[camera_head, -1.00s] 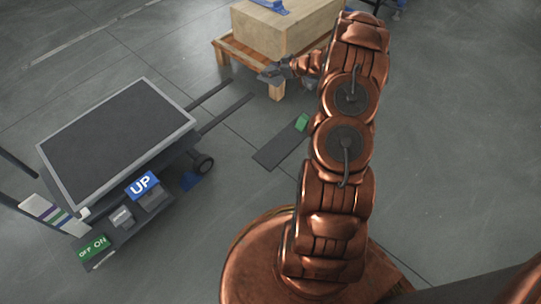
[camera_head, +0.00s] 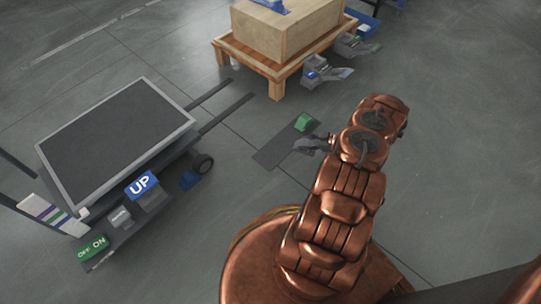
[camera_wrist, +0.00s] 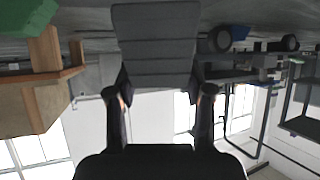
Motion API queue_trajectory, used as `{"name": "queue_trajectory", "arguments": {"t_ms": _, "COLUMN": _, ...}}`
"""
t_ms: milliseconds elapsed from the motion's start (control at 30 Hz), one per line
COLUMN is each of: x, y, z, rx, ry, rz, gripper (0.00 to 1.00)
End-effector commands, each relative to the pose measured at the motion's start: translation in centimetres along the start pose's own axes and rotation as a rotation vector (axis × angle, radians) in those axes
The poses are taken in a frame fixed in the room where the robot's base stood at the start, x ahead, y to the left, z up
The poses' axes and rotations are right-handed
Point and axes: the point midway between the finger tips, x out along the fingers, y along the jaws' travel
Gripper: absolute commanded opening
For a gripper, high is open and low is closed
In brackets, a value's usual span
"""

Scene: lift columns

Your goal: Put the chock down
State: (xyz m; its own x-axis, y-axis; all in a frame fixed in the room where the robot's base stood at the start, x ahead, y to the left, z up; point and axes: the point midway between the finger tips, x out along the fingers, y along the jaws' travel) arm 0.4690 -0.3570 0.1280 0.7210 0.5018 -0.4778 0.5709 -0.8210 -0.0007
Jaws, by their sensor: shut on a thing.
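My gripper (camera_head: 318,145) is low near the right edge of a dark mat on the floor. In the wrist view, my gripper (camera_wrist: 158,93) has its two fingers on either side of a grey, ribbed block, the chock (camera_wrist: 155,45), and is shut on it. In the head view the chock is small and hard to tell from the fingers. I cannot tell whether it touches the floor.
The dark mat (camera_head: 275,142) carries a green block (camera_head: 303,122) at its far end. A lift cart (camera_head: 172,112) stands left, a blue block (camera_head: 190,180) by its wheel. A wooden pallet (camera_head: 277,87) bears a crate (camera_head: 285,40). Floor at right is clear.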

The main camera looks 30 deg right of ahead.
Motion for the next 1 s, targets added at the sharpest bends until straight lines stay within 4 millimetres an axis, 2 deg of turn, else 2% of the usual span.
{"name": "queue_trajectory", "arguments": {"t_ms": 100, "x": -0.1, "y": -1.1, "z": 1.2, "rx": -0.005, "ry": 0.000, "rz": -0.009, "gripper": 0.03}}
{"name": "queue_trajectory", "arguments": {"t_ms": 233, "x": 1.0, "y": -1.6, "z": 1.2, "rx": -0.008, "ry": 0.002, "rz": -0.013, "gripper": 0.03}}
{"name": "queue_trajectory", "arguments": {"t_ms": 800, "x": 12.1, "y": -3.5, "z": -3.2, "rx": -0.008, "ry": -0.002, "rz": -0.015, "gripper": 0.03}}
{"name": "queue_trajectory", "arguments": {"t_ms": 1000, "x": 14.2, "y": -3.8, "z": -4.4, "rx": -0.006, "ry": -0.001, "rz": -0.013, "gripper": 0.03}}
